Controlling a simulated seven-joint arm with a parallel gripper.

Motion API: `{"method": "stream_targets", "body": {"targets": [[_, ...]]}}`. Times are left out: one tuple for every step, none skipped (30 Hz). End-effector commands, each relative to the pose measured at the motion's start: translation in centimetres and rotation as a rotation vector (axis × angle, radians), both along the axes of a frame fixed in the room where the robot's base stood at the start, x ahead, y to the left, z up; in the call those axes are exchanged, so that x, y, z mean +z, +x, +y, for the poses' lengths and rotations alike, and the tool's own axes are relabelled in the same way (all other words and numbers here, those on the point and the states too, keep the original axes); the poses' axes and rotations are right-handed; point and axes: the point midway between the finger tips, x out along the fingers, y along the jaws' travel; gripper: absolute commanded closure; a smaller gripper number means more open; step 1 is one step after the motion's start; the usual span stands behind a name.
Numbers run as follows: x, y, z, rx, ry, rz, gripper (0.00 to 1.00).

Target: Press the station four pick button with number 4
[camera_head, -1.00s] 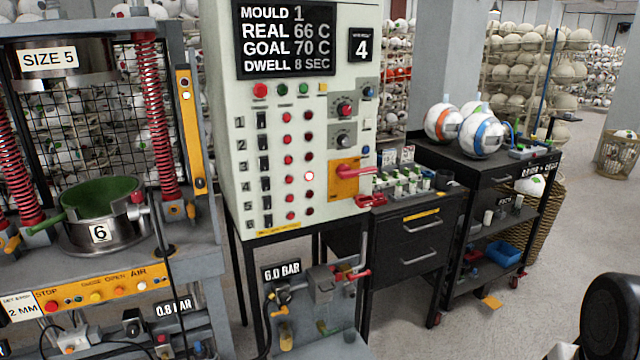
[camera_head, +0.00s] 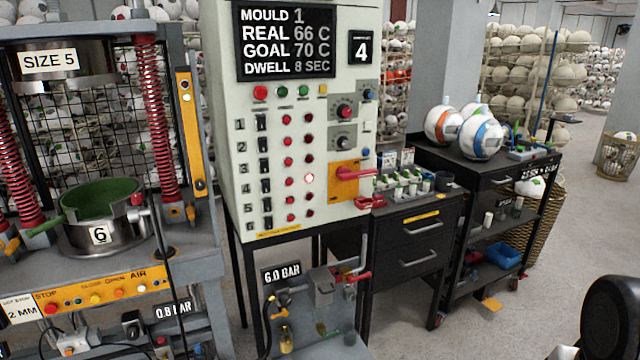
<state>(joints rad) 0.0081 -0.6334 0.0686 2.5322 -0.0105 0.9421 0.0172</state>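The pale control cabinet (camera_head: 225,185) stands left of centre, with rows labelled 1 to 6 down its left side. The row labelled 4 (camera_head: 243,188) has a black switch (camera_head: 265,186), a red button (camera_head: 290,184) and a round lamp (camera_head: 309,178) that glows bright. The other rows look alike, with dark red lamps. A small black display (camera_head: 361,47) at the upper right of the cabinet reads 4. My gripper is not in view. A dark rounded part, probably of my arm, shows at the lower right edge, well apart from the cabinet.
A press with a mould (camera_head: 102,222) marked 6 stands at the left. A drawer unit (camera_head: 425,232) and a cart with balls (camera_head: 483,137) stand further right. Open floor lies at the right.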

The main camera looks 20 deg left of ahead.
Motion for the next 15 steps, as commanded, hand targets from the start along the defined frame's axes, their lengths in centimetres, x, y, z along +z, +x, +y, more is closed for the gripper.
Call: {"method": "stream_targets", "body": {"targets": [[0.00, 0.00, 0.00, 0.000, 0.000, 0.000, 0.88], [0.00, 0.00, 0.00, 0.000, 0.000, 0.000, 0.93], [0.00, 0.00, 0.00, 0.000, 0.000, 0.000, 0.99], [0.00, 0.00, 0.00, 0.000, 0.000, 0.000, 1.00], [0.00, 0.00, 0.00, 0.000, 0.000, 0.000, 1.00], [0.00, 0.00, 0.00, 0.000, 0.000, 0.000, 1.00], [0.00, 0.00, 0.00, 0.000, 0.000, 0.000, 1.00], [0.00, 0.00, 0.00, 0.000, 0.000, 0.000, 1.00], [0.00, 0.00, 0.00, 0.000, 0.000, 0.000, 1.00], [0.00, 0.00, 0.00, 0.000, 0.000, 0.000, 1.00], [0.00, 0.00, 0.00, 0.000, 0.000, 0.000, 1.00], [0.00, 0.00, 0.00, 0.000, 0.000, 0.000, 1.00], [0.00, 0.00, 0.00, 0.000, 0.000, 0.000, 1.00], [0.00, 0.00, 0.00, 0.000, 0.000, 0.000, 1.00], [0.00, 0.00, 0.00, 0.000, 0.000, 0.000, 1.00]]}}
